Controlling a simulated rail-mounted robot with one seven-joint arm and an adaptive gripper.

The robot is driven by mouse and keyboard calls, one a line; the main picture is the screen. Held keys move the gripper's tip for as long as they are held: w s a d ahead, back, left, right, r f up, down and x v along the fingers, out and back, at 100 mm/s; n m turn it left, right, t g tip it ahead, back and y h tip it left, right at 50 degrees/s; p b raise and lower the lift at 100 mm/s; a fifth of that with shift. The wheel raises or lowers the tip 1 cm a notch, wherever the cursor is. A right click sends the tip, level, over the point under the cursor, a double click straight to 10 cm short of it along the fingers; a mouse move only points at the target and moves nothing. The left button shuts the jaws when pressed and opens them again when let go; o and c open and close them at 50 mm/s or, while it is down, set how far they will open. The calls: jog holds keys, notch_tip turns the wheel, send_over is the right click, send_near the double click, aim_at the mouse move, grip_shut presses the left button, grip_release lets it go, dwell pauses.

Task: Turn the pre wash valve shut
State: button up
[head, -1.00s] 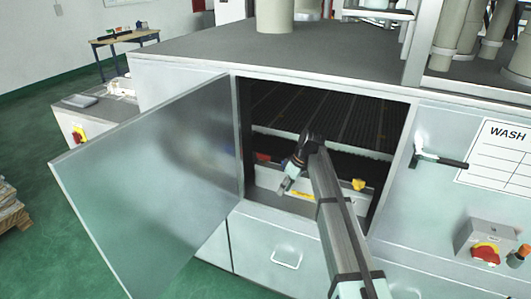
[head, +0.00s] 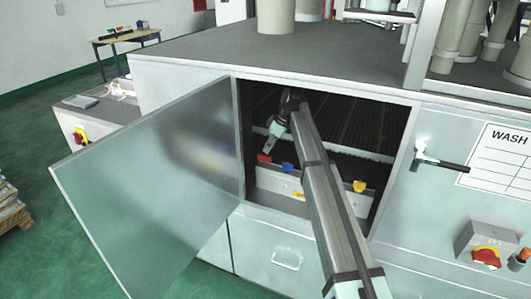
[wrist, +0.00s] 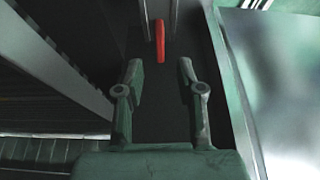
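Inside the open cabinet, in the head view, a red valve handle (head: 264,158), a blue valve handle (head: 287,168) and a yellow valve handle (head: 359,186) sit along a pale panel (head: 325,196). I cannot read which one is the pre wash valve. My gripper (head: 272,141) is inside the cabinet, above the red handle at the left. In the wrist view my gripper (wrist: 160,76) is open and empty. The red handle (wrist: 160,42) stands upright in the picture, beyond the fingertips and roughly centred between them. No contact shows.
The cabinet door (head: 150,185) hangs open to the left; its bright surface fills the right of the wrist view. The opening's right frame (head: 394,170) stands beside my arm. A dark handle (head: 440,163) and a red knob box (head: 487,242) are on the front at right.

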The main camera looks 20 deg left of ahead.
aim_at(265, 156)
jog(key=shift+p+x, duration=0.55)
jog(key=shift+x, duration=2.2)
grip_shut()
